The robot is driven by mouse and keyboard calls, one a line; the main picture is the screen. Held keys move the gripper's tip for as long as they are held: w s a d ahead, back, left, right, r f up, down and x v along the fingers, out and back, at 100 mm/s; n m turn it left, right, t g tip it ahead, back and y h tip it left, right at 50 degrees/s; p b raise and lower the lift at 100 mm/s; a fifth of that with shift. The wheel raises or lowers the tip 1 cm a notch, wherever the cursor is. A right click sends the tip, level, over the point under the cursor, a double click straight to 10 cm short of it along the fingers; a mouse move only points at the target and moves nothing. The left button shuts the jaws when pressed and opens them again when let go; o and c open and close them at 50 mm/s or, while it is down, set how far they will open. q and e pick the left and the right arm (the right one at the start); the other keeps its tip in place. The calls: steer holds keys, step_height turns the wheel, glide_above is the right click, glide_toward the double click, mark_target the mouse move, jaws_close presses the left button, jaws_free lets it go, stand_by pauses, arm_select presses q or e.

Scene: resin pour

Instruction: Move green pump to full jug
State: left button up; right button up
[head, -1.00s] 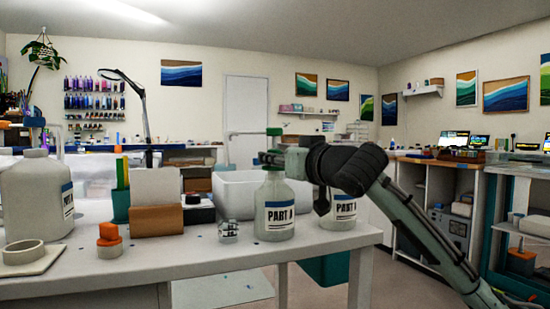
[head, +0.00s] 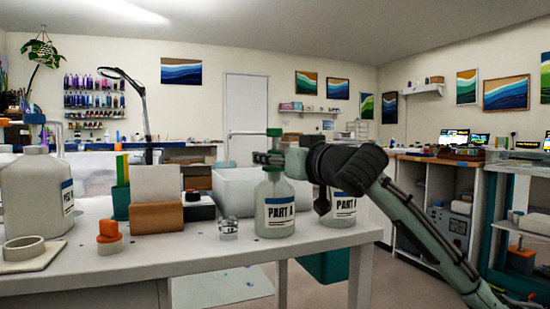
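The green pump (head: 274,132) stands upright at the mouth of a translucent jug (head: 275,212) labelled PART A, its pale spout pointing left. My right gripper (head: 266,158) is level with the pump's stem, just below its head, and its fingers overlap the stem. How tightly they close there is hidden. A second labelled jug (head: 338,210) stands to the right, its top hidden behind my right arm. My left gripper is out of view.
The white table (head: 180,262) also bears a clear cup (head: 228,229), an orange-topped item (head: 109,238), a brown block (head: 156,217) and a round ring on a plate (head: 24,250). A white tub (head: 232,190) is behind the jugs. The table's front middle is clear.

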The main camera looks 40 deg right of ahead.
steer(key=s+r+p, duration=0.5)
steer(key=s, duration=0.2)
steer(key=shift+s+a, duration=0.25)
steer(key=shift+a, duration=0.05)
stand_by(0.3)
stand_by(0.5)
